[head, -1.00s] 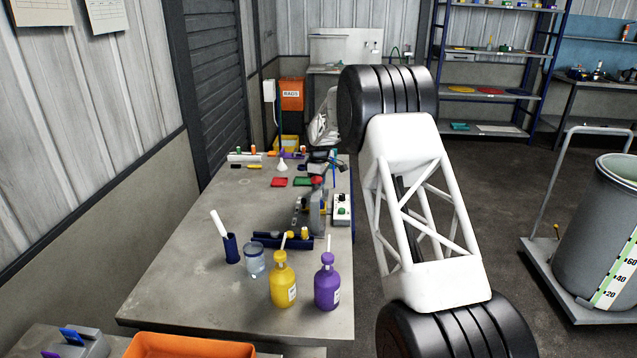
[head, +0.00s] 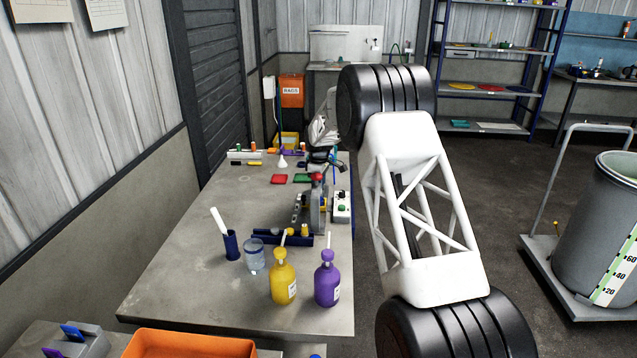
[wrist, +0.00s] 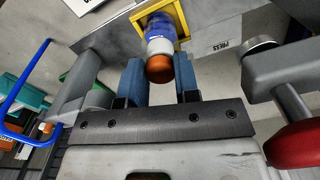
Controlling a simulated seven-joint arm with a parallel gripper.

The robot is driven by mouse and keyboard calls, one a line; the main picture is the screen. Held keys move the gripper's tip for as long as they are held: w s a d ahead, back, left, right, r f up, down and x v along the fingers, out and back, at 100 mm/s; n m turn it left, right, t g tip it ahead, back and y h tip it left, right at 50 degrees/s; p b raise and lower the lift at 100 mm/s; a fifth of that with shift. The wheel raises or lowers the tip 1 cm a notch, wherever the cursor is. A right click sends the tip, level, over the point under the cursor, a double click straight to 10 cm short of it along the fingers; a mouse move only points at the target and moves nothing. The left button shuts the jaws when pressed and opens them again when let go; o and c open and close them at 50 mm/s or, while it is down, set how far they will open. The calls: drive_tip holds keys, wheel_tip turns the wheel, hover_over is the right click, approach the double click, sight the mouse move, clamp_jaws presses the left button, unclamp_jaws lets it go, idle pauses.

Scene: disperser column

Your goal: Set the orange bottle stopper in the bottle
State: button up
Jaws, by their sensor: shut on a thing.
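In the wrist view the two blue fingers of my gripper (wrist: 160,82) are closed around the rounded orange stopper (wrist: 160,69). A pale collar (wrist: 159,46) shows just beyond it. Beyond that, in line, is a blue-and-white part that looks like the bottle (wrist: 160,29), over a yellow square frame (wrist: 183,38). I cannot tell whether the stopper is seated in the bottle or only lined up over it. In the head view my gripper (head: 320,156) is small and partly hidden, at the bench's far right part.
A grey press with a red knob (wrist: 297,148) stands close on the right in the wrist view. A blue curved handle (wrist: 22,90) is at left. In the head view, yellow (head: 283,282) and purple (head: 327,284) pump bottles stand at the bench front. The bench's left middle is clear.

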idle(0.4)
drive_tip(key=o, duration=1.5)
drive_tip(key=shift+o, duration=0.2)
drive_tip(key=shift+r, duration=0.15)
drive_tip(key=shift+w+r, duration=0.15)
drive_tip(key=shift+r, duration=3.25)
drive_tip(key=shift+s+r, duration=0.1)
drive_tip(key=shift+s, duration=0.1)
